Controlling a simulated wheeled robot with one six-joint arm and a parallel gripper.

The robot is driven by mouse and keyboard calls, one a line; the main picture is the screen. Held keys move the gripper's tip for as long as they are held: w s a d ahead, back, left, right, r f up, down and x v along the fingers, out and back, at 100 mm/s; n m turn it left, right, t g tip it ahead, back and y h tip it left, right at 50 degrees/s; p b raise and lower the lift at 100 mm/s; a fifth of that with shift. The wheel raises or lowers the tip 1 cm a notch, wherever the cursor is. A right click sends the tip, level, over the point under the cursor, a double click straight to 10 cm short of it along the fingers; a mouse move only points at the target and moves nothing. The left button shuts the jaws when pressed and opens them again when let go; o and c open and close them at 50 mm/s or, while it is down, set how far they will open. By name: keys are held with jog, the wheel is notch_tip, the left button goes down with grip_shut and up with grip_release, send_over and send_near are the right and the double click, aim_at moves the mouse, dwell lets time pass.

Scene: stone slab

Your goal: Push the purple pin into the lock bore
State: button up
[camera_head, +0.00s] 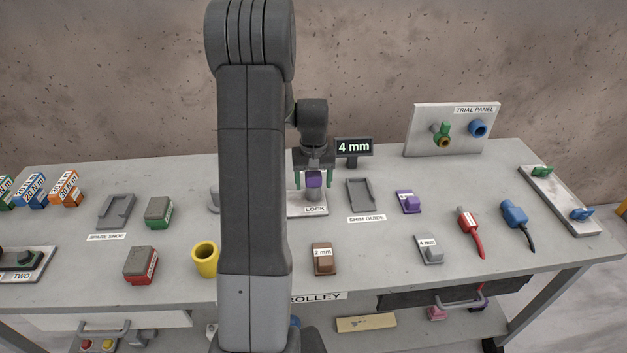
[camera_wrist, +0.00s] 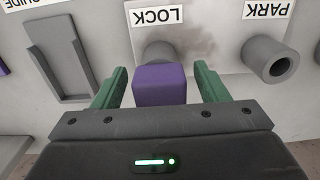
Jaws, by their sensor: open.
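The purple pin (camera_head: 313,180) shows a block-shaped head at the grey lock bore (camera_head: 313,193), above the LOCK label. In the wrist view the purple head (camera_wrist: 160,85) covers part of the lock bore's grey cylinder (camera_wrist: 157,50). How deep the pin sits in the bore is hidden. My gripper (camera_head: 314,184) is open, with its green fingers on either side of the purple head. In the wrist view my gripper (camera_wrist: 161,70) shows a gap between each finger and the head.
A grey PARK bore (camera_wrist: 270,60) stands beside the lock in the wrist view. The grey shim guide (camera_head: 360,195) lies right of the lock, with a purple block (camera_head: 408,202) beyond it. A 4 mm sign (camera_head: 354,148) stands behind. A brown block (camera_head: 322,259) lies in front.

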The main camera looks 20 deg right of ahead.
notch_tip(320, 180, up, 14)
jog(key=b, duration=0.1)
dwell(0.5)
jog(key=shift+f, duration=0.2)
notch_tip(320, 180, down, 14)
jog(key=shift+r+p, duration=0.15)
jog(key=shift+p, duration=0.45)
jog(key=shift+r, duration=0.35)
